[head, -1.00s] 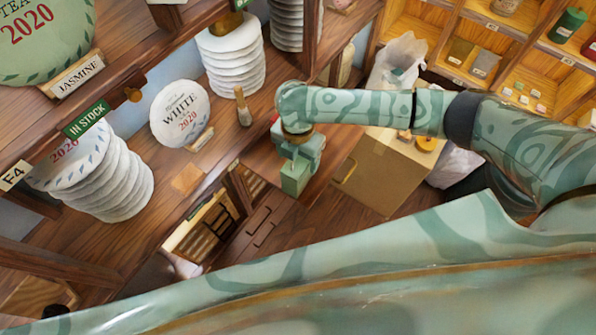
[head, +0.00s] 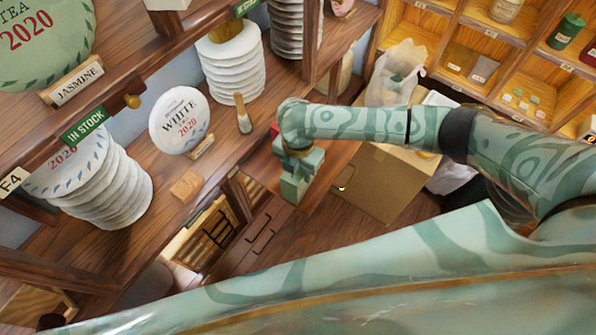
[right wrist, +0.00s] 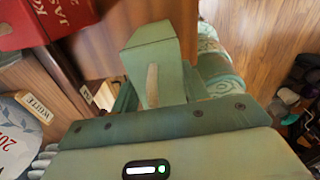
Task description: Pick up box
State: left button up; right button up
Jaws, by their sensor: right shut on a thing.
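A small green box (head: 294,188) with a tan strip on one face hangs from my right gripper (head: 300,165) in the head view. In the right wrist view the green box (right wrist: 152,55) sits between the fingers of the right gripper (right wrist: 155,92), which are shut on it. Dark brown wood lies behind the box; I cannot tell whether the box touches it. My left gripper is not in view.
A red box (right wrist: 45,20) is close by, at the wrist view's upper left. A cardboard box (head: 385,187) stands right of the gripper. White tea cakes (head: 100,185) and a WHITE 2020 cake (head: 180,120) stand on the left shelves.

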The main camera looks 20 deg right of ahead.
jog(key=shift+r, duration=0.5)
jog(key=s+d+r+p, duration=0.1)
jog(key=s+r+p, duration=0.2)
jog(key=s+r, duration=0.8)
jog(key=s, duration=0.3)
jog(key=shift+r, duration=0.4)
